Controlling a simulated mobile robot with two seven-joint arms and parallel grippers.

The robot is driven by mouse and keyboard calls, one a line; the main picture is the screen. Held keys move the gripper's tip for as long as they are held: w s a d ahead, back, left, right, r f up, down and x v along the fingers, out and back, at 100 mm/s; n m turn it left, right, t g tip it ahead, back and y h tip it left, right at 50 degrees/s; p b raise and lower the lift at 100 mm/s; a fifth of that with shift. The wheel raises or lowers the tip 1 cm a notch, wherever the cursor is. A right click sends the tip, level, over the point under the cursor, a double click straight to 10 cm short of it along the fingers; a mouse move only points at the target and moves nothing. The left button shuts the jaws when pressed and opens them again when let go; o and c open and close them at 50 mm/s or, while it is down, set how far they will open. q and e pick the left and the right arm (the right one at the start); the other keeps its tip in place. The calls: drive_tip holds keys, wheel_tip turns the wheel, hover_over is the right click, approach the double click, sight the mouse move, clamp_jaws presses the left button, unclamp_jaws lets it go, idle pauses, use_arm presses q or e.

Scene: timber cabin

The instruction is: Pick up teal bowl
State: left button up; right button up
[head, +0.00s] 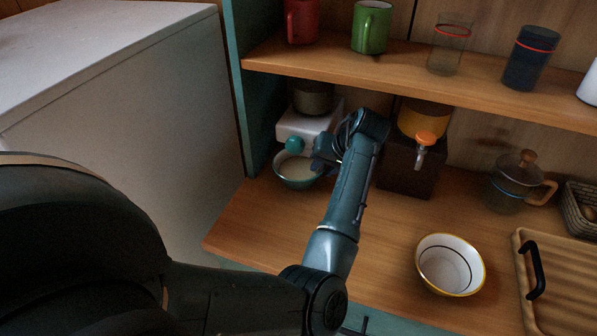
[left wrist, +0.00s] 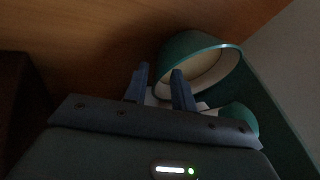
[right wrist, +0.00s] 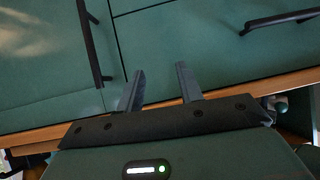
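The teal bowl (head: 293,183), pale inside, sits on the lower wooden shelf at the left, in front of a white appliance. My left gripper (head: 322,160) is at the bowl's right side, partly covering its rim. In the left wrist view the bowl (left wrist: 205,46) lies just past the fingertips, and one finger overlaps its near edge. My left gripper's fingers (left wrist: 159,68) are apart with nothing clamped; whether the bowl's wall is between them I cannot tell. My right gripper (right wrist: 159,66) is open and empty, facing teal cabinet fronts, and is not seen in the head view.
The white appliance (head: 305,125) with a teal knob (head: 295,144) stands behind the bowl. A dark dispenser (head: 408,168) is close right of my left arm. A white yellow-rimmed bowl (head: 450,264) and wooden tray (head: 560,290) are at the right. The upper shelf (head: 400,72) overhangs.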

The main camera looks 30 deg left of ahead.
use_arm(q)
clamp_jaws()
drive_tip(key=shift+r, duration=0.1)
idle(0.6)
